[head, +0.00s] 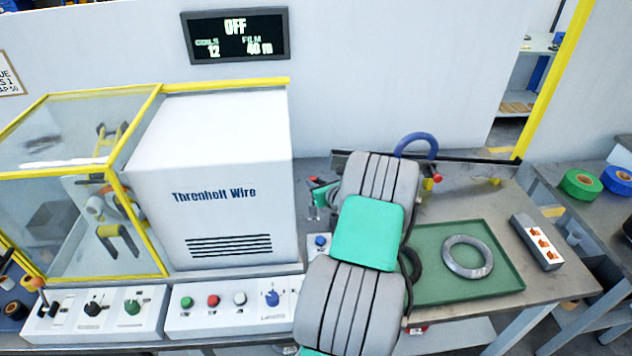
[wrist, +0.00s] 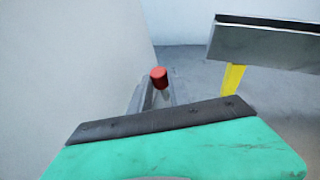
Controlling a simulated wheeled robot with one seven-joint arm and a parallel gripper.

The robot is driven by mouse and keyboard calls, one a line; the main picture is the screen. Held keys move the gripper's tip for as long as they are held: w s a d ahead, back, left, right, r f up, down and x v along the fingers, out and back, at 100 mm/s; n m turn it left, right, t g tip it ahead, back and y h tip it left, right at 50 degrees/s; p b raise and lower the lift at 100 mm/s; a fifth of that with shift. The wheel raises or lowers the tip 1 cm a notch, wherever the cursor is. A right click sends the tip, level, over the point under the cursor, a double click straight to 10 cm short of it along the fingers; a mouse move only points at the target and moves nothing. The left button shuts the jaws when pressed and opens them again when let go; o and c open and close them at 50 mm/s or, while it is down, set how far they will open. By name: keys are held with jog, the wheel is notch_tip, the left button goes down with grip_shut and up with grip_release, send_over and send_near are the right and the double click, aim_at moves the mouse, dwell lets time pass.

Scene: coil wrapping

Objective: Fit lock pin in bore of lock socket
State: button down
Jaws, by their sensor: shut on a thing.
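My gripper (wrist: 160,94) is shut on a short red cylinder (wrist: 159,77), which looks like the lock pin, in the wrist view. The red end stands up between the two grey fingers. The pin's lower part is hidden by the fingers and my green-and-black wrist cover. In the head view my arm covers much of the bench right of the white machine, and a small red and green part shows at its left edge, too small to tell apart. I cannot make out the lock socket or its bore in either view.
The white machine (head: 220,180) stands close left of my arm. A dark rail (head: 470,160) runs along the bench's back. A green tray (head: 505,287) with a grey coil (head: 448,256) lies to the right. Control boxes (head: 185,322) line the front.

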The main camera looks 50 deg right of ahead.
jog(key=shift+f+b, duration=0.9)
jog(key=shift+f, duration=0.85)
jog(key=shift+f+b, duration=1.75)
jog(key=shift+f, duration=0.9)
jog(key=c, duration=1.1)
grip_release()
jog(key=shift+c, duration=0.2)
jog(key=v, duration=0.8)
jog(key=shift+f, duration=0.1)
